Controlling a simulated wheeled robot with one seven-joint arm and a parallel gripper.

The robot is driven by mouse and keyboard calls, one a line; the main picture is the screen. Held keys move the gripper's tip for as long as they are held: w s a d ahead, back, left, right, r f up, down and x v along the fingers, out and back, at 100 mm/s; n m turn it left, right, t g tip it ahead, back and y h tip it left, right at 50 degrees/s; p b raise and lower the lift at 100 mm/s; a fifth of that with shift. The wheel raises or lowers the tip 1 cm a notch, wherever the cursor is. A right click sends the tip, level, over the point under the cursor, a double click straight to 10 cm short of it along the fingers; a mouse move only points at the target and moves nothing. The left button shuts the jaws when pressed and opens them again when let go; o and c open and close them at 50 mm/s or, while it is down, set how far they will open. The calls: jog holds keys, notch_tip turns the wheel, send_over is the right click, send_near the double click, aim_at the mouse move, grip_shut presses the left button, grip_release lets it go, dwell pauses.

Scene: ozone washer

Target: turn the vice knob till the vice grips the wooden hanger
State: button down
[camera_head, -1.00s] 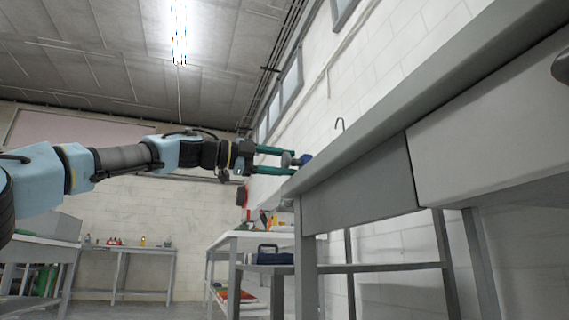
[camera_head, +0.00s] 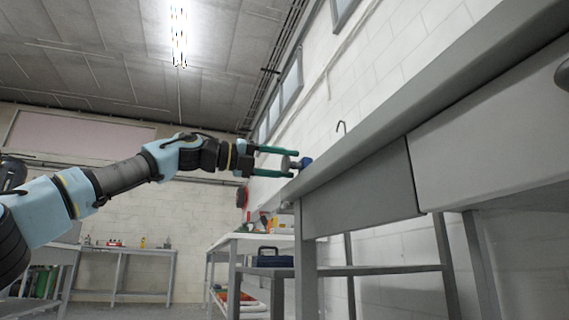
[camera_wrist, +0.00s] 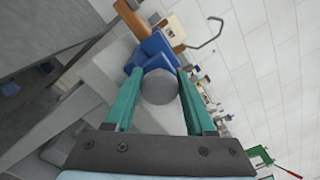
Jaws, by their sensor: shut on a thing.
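In the head view my gripper (camera_head: 294,164) reaches the vice from the left. The wooden hanger (camera_wrist: 170,28) is beyond the vice, with its bent metal hook (camera_wrist: 208,38) sticking out. The contact between vice jaws and hanger is hidden.
The grey workbench (camera_head: 365,184) with its drawer fills the right side. A white wall stands behind it. Farther back are a table (camera_head: 245,240) with tools and a blue toolbox (camera_head: 273,257). The space left of the bench is open.

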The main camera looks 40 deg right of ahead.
jog(key=m+p, duration=0.2)
jog(key=m, duration=0.1)
jog(key=shift+s+r, duration=0.1)
jog(key=shift+r, duration=0.1)
jog(key=m+p, duration=0.2)
jog(key=p, duration=0.1)
jog(key=shift+r+p, duration=0.15)
jog(key=shift+p, duration=0.15)
jog(key=m+p, duration=0.1)
jog(key=p, duration=0.4)
jog(key=shift+s+m, duration=0.1)
jog(key=shift+m, duration=0.3)
jog(key=shift+p, duration=0.45)
jog(key=shift+f+m+p, duration=0.35)
jog(key=shift+m+p, duration=0.15)
jog(key=shift+p, duration=0.45)
jog(key=shift+c, duration=1.4)
grip_release()
